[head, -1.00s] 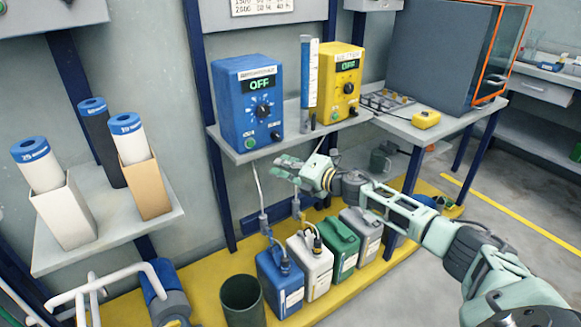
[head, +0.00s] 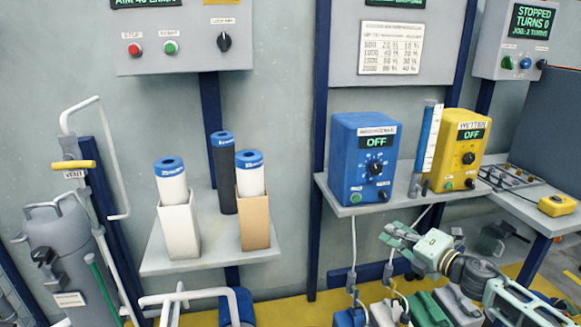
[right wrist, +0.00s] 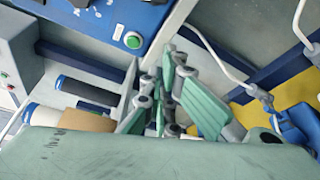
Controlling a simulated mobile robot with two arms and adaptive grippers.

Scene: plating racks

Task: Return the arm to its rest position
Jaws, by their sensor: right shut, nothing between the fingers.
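My right arm comes in from the lower right in the head view. Its pale green right gripper (head: 391,234) is in front of and below the shelf edge under the blue control box (head: 348,148). In the right wrist view the gripper fingers (right wrist: 168,85) are close together, with nothing held between them. My left gripper is not in view.
A yellow control box (head: 466,135) and a blue-and-white column (head: 430,135) share the shelf (head: 340,203). Another shelf (head: 200,262) carries capped cylinders in holders. Several jugs (head: 425,310) stand below my right gripper. A grey tank (head: 65,250) stands at left.

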